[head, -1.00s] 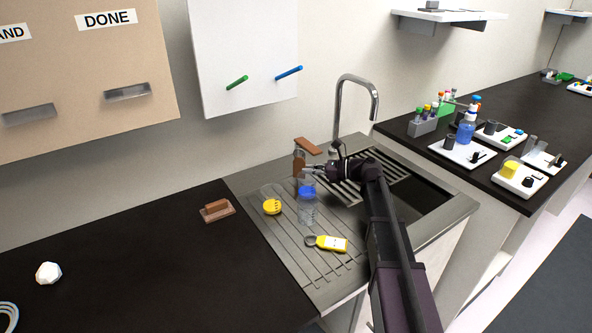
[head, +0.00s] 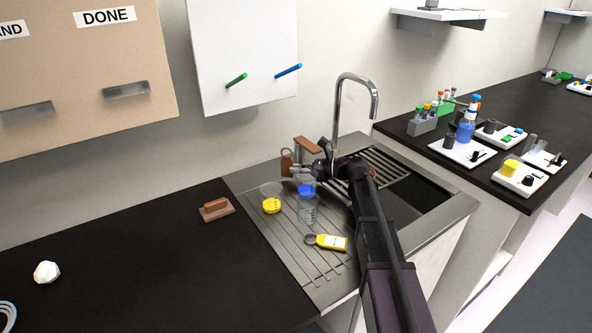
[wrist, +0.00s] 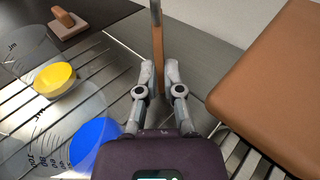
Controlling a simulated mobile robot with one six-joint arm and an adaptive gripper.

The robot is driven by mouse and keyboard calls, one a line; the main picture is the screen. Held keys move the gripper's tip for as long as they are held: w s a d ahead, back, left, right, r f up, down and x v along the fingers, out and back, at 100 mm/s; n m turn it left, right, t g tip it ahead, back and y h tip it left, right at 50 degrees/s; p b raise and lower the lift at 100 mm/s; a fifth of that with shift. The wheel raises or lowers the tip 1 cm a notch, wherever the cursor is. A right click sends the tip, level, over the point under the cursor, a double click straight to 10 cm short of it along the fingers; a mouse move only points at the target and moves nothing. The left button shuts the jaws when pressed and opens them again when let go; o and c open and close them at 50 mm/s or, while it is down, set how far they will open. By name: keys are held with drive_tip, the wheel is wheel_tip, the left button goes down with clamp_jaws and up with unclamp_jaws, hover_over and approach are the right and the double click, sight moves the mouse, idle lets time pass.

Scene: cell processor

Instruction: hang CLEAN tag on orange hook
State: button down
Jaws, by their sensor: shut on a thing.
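My gripper (head: 297,170) is shut on a brown tag (head: 287,163) with a hole near its top. It holds the tag upright above the back of the ribbed drainboard. In the wrist view the tag (wrist: 158,52) is edge-on between the fingertips (wrist: 160,80). No writing on it can be read. A yellow tag-like piece (head: 328,242) with a grey ring lies on the front of the drainboard. The white wall board (head: 240,50) carries a green hook (head: 236,80) and a blue hook (head: 288,71). No orange hook is in view.
Beside my gripper stand a clear blue-marked container (head: 307,207) and a clear yellow-marked one (head: 271,200). A brown flat-topped piece (head: 307,145) and the tap (head: 340,100) are close behind. A brown block (head: 216,209) lies left. Most of the left dark counter is clear.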

drive_tip(key=shift+f+b, duration=0.3)
drive_tip(key=shift+b, duration=0.05)
drive_tip(key=shift+f, duration=0.15)
drive_tip(key=c, duration=1.1)
unclamp_jaws()
drive_tip(key=shift+o, duration=0.2)
drive_tip(key=shift+r+p, duration=0.55)
drive_tip(key=shift+r, duration=0.15)
drive_tip(key=v, duration=0.8)
drive_tip(key=p+v, duration=0.1)
drive_tip(key=v, duration=0.3)
drive_tip(key=shift+f, duration=0.3)
